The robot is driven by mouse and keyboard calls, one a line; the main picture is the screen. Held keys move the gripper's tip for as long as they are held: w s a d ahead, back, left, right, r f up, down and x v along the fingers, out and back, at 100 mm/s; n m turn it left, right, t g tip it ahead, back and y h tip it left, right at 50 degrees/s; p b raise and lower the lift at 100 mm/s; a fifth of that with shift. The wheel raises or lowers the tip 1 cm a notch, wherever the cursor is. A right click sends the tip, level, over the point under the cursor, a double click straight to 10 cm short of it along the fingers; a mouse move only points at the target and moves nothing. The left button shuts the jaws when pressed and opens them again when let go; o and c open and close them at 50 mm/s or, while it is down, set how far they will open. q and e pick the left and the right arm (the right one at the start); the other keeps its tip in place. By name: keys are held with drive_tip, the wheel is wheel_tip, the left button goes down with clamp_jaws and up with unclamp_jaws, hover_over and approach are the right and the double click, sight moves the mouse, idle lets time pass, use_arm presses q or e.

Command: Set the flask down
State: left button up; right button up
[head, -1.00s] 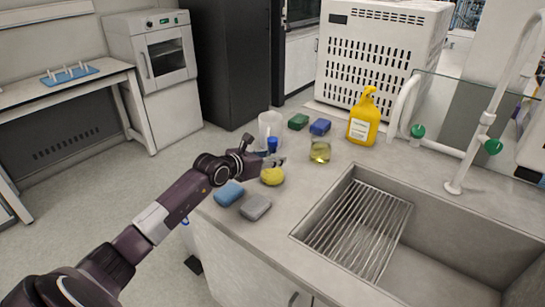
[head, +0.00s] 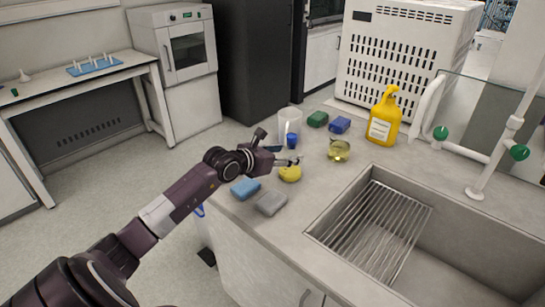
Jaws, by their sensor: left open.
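The flask (head: 339,151) is a small clear glass vessel with yellow liquid in it. It is on the grey counter (head: 330,190), between the yellow sponge and the yellow bottle. It looks slightly tilted, but it is too small to be sure. My left gripper (head: 296,160) is open, just left of the flask and apart from it, over the yellow sponge (head: 290,174). No object shows between its fingers. My right gripper is not in view.
A clear beaker (head: 290,122) and a blue-capped item (head: 292,141) stand behind my gripper. Green (head: 318,119) and blue (head: 340,125) sponges lie behind the flask, with a yellow bottle (head: 385,115) to the right. Blue (head: 245,188) and grey (head: 271,203) sponges lie in front. A sink (head: 440,215) is at right.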

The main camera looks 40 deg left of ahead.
use_arm(q)
drive_tip(key=b+v, duration=0.1)
drive_tip(key=v, duration=0.8)
drive_tip(key=shift+s, duration=0.2)
